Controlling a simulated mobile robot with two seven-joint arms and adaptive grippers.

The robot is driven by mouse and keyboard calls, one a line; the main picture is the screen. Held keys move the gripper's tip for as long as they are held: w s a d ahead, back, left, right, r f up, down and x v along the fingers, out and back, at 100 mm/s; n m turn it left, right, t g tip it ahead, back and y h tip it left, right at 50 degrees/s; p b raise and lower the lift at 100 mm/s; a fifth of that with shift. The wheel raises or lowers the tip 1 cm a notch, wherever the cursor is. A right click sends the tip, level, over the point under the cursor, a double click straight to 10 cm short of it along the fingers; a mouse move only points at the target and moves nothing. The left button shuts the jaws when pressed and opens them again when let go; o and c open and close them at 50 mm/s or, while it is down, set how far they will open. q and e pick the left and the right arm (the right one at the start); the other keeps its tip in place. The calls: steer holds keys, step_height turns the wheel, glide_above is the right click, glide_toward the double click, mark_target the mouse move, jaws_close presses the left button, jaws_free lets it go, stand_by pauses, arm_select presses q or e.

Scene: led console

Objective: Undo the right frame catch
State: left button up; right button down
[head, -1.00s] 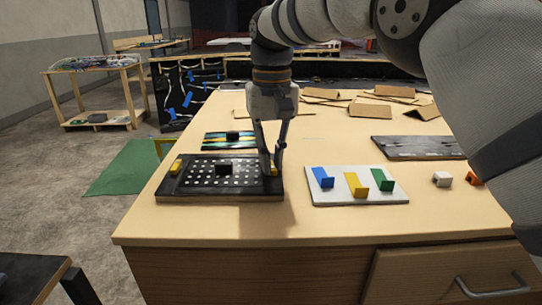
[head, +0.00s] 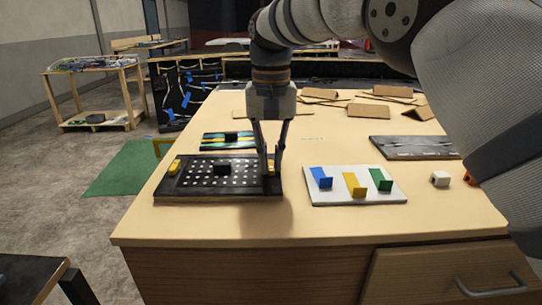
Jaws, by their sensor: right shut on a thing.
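A black LED console panel (head: 235,191) with rows of white dots lies on the wooden table. A black block (head: 222,169) sits on its dotted face. A yellow catch (head: 174,167) shows at the panel's left edge. My right gripper (head: 271,170) points down at the panel's right edge, with its fingers close around the right frame catch. The fingers hide most of that catch, so I cannot tell its position. My left gripper is not in view.
A white board (head: 340,198) with blue, yellow and green pieces lies to the right of the panel. A white block (head: 440,179) and cardboard pieces (head: 376,110) are farther right and back. The table's front is clear.

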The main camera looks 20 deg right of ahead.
mark_target(271, 165)
steer(key=c, duration=1.7)
jaws_free()
steer(key=shift+f, duration=0.1)
steer(key=shift+o, duration=0.2)
step_height(271, 165, up, 8)
steer(key=shift+f, duration=0.2)
